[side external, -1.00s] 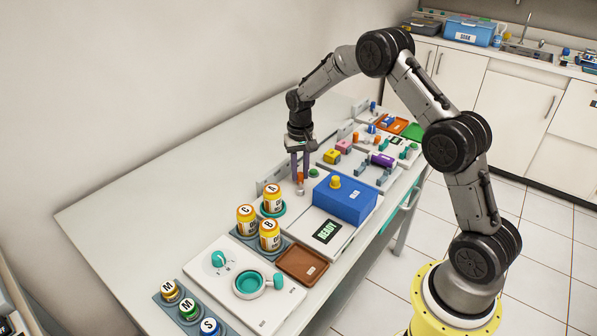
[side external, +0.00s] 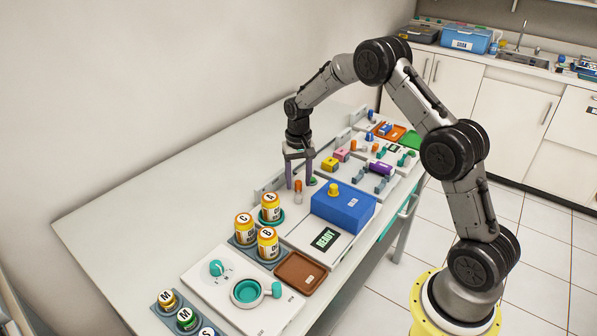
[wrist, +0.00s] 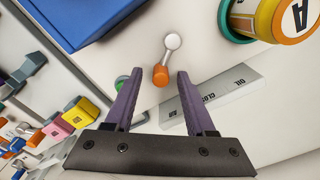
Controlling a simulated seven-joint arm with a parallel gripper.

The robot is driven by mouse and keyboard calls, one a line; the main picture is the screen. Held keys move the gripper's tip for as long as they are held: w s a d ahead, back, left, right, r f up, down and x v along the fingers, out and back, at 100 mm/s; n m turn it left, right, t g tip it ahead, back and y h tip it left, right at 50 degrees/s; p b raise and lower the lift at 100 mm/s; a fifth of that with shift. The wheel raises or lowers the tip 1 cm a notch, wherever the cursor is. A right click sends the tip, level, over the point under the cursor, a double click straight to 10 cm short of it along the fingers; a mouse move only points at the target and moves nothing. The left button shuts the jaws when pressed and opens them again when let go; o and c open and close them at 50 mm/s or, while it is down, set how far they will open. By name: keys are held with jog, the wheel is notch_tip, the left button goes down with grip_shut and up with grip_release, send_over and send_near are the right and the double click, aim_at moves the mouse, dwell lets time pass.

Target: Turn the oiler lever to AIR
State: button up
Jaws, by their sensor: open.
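The oiler lever, with a silver round pivot (wrist: 173,42) and an orange tip (wrist: 160,76), is on the white panel in the wrist view. It also shows in the side external view, orange tip (side external: 298,185) uppermost. A label plate (wrist: 232,92) beside it reads OIL, CLOSED and AIR. The orange tip points down and left in the wrist view, toward the AIR end's side; I cannot tell its exact setting. My gripper (side external: 299,187) is open, its purple fingers on either side of the orange tip with gaps showing.
A blue box (side external: 344,203) stands right of the lever. Bottle A (side external: 270,208) and other bottles stand in front, beside a READY display (side external: 325,239). Small colored blocks and fittings lie behind. The table's left side (side external: 160,195) is clear.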

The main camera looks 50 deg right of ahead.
aim_at(298, 182)
notch_tip(298, 182, up, 14)
dwell(0.5)
jog(key=shift+a+f, duration=0.1)
